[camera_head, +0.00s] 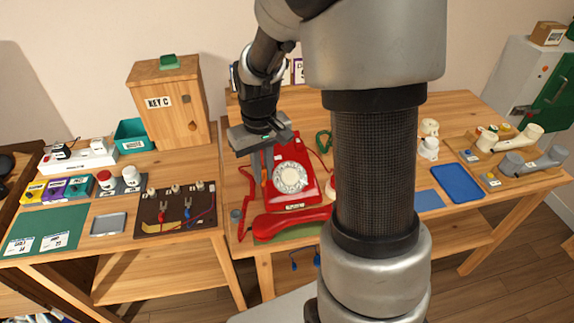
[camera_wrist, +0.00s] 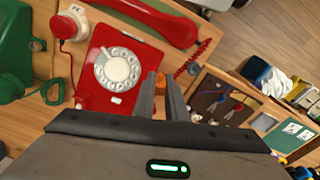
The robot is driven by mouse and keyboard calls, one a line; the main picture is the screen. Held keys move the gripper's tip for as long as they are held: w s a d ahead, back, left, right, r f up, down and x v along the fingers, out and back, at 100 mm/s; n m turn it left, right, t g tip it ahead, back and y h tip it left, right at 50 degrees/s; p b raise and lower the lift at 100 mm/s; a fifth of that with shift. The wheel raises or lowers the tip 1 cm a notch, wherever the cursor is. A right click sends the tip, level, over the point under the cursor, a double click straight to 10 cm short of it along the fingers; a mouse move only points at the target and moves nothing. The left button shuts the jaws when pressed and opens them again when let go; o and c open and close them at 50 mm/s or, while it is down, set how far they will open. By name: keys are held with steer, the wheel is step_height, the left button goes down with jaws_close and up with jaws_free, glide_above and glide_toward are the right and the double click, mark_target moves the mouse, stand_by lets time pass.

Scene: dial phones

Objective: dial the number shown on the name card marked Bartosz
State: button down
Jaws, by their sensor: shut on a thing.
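A red rotary phone (camera_head: 302,157) with a white dial (camera_head: 290,177) stands on the middle table; the wrist view also shows the phone (camera_wrist: 95,88) and its dial (camera_wrist: 117,69). Its red handset (camera_head: 292,221) lies off the phone, along the table's front. My gripper (camera_head: 262,178) points down just left of the dial. In the wrist view my gripper (camera_wrist: 166,84) is shut on a small orange-brown thing (camera_wrist: 160,83), mostly hidden between the fingers. A purple-edged card (camera_head: 298,70) shows behind my arm; its writing is unreadable. No name Bartosz is legible.
A red coiled cord (camera_head: 243,200) runs left of the phone. A green phone (camera_wrist: 18,50) and a red-and-white round thing (camera_wrist: 68,27) are beside it. A KEY C wooden box (camera_head: 170,103) and a tool board (camera_head: 176,210) stand left. A blue tray (camera_head: 457,183) lies right.

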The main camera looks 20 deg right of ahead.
steer(key=shift+w+a+f+n+g+b, duration=0.1)
steer(key=shift+a+f+n+b, duration=0.4)
steer(key=shift+a+f, duration=0.75)
steer(key=shift+s+a+f+n+g+b, duration=0.1)
steer(key=shift+a+f+n+b, duration=0.35)
steer(key=shift+a+f, duration=0.8)
steer(key=shift+w+a+f+n+g+b, duration=0.1)
steer(key=shift+a+f+n+b, duration=0.45)
steer(key=shift+a, duration=1.15)
steer(key=shift+f+b, duration=0.85)
steer(key=shift+f, duration=0.6)
steer(key=c, duration=1.7)
jaws_free()
steer(key=shift+r, duration=0.1)
step_height(320, 180, up, 17)
steer(key=p, duration=0.4)
steer(key=shift+r, duration=0.15)
